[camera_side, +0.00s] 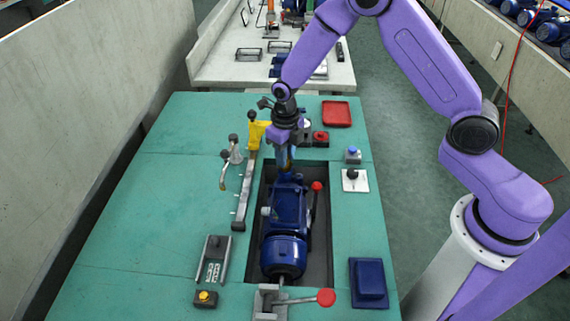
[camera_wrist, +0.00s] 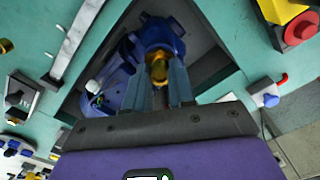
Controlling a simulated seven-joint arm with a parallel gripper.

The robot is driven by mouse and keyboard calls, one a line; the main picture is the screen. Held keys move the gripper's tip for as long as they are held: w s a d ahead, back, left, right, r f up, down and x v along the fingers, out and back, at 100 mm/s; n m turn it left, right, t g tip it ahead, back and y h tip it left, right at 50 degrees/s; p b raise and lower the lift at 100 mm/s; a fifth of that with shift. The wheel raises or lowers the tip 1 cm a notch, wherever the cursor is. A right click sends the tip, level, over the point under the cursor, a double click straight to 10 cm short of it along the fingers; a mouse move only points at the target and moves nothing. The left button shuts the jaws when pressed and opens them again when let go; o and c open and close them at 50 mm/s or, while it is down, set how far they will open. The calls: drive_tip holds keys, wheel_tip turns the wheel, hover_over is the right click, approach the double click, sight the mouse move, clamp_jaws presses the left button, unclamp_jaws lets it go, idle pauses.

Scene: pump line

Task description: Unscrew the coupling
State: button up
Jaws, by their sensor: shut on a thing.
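The brass coupling (camera_wrist: 159,68) shows between my fingertips in the wrist view, at the end of the blue pump. My gripper (camera_side: 285,163) is shut on it and points down at the far end of the pump; its fingers also show in the wrist view (camera_wrist: 163,80). In the side view the fingers hide most of the coupling. The blue pump and motor (camera_side: 287,213) lie in a dark recess of the green bench (camera_side: 145,215). I cannot tell how far the coupling is threaded.
Left of the recess stand a long bar (camera_side: 244,190) with a yellow handle and a curved metal tap (camera_side: 224,172). A red-knobbed lever (camera_side: 316,187) rises right of the pump; another red-knobbed clamp (camera_side: 325,297) is in front. A red tray (camera_side: 336,114) lies behind.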

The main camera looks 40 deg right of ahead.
drive_tip(key=o, duration=0.7)
drive_tip(key=shift+r, duration=2.25)
